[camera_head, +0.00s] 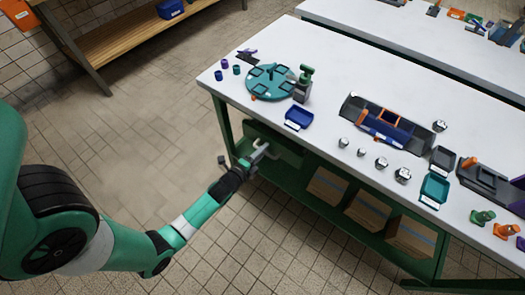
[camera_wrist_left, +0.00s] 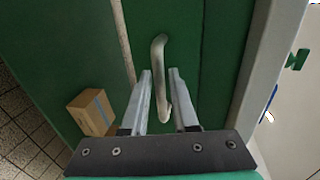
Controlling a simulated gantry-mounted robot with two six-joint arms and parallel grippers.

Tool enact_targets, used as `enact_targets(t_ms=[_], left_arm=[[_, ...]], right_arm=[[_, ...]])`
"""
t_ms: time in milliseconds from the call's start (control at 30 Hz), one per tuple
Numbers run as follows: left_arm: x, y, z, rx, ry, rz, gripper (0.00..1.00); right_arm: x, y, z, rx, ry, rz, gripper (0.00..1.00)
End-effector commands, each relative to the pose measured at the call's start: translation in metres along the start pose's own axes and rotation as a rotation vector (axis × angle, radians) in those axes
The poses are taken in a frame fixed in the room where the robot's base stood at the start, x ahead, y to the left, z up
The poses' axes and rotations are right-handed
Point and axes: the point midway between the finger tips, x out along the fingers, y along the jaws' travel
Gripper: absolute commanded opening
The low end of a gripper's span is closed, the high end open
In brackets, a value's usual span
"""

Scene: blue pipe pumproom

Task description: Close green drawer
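The green drawer (camera_head: 283,148) sits under the left end of the white-topped workbench. In the head view my arm covers part of it, and I cannot tell how far it stands out. In the left wrist view its green face (camera_wrist_left: 215,65) carries a pale metal bar handle (camera_wrist_left: 158,65). My left gripper (camera_head: 262,150) is at the drawer. In the left wrist view its two fingers (camera_wrist_left: 160,78) are apart, with the handle between them. A gap shows beside the handle; I cannot tell whether either finger touches it. My right gripper is in neither view.
Cardboard boxes (camera_head: 368,210) stand on the green lower shelf; one shows in the left wrist view (camera_wrist_left: 92,112). On the bench top (camera_head: 330,75) are a teal round tray (camera_head: 271,82), a blue bin (camera_head: 298,118) and several small parts. The tiled floor (camera_head: 130,130) left of the bench is clear.

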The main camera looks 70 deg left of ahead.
Motion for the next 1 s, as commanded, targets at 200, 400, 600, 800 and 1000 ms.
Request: enact_targets(t_ms=[200,400,600,800,1000], left_arm=[[-0.0004,-0.0001,0.0000,0.000,0.000,0.000,0.11],[-0.0005,-0.0001,0.0000,0.000,0.000,0.000,0.00],[-0.0005,-0.0001,0.0000,0.000,0.000,0.000,0.00],[-0.0006,-0.0002,0.0000,0.000,0.000,0.000,0.00],[-0.0006,-0.0003,0.0000,0.000,0.000,0.000,0.00]], right_arm=[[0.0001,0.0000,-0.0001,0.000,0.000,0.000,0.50],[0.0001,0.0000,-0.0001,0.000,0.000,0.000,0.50],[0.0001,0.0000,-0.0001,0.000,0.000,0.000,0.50],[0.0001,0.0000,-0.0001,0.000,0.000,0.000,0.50],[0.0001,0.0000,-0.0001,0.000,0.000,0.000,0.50]])
